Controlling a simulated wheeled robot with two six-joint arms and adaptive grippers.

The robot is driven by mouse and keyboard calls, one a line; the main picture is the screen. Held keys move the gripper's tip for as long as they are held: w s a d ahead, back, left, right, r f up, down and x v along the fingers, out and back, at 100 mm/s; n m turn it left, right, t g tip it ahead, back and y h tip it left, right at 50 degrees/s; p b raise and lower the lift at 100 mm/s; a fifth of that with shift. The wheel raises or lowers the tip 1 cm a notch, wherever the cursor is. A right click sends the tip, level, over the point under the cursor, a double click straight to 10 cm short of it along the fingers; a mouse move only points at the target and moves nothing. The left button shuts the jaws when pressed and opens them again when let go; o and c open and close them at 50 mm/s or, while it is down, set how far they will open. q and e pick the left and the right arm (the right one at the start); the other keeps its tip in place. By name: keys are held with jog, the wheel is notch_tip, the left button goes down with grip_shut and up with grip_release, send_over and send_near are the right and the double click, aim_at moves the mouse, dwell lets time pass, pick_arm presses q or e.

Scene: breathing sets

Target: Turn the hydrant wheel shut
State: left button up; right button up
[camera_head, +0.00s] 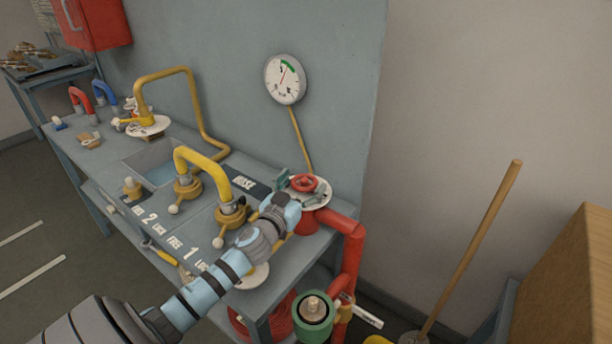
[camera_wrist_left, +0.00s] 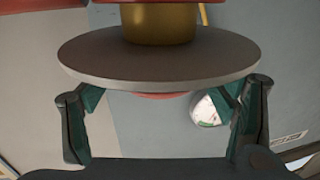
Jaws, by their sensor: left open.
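The red hydrant wheel (camera_head: 304,183) sits above a round pale plate (camera_head: 322,193) on top of the red hydrant pipe (camera_head: 346,230) at the bench's right end. My left gripper (camera_head: 297,189) is at the wheel, with its green fingers open and apart around it. In the left wrist view, the plate (camera_wrist_left: 160,62) crosses the upper middle with a brass neck (camera_wrist_left: 160,22) beside it. Only a red sliver of the wheel (camera_wrist_left: 160,95) shows past the plate's edge, between the two fingers (camera_wrist_left: 163,100). Finger contact with the wheel cannot be told. My right gripper is not in view.
A gauge (camera_head: 285,79) hangs on the panel behind the wheel. Yellow bent pipes (camera_head: 205,165) stand on the bench to the left, near my left arm. A broom handle (camera_head: 470,250) leans at the right, beside a wooden box (camera_head: 570,285).

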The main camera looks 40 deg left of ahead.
pick_arm(q)
jog(key=shift+w+a+r, duration=0.1)
jog(key=shift+w+a, duration=0.05)
jog(key=shift+w, duration=0.75)
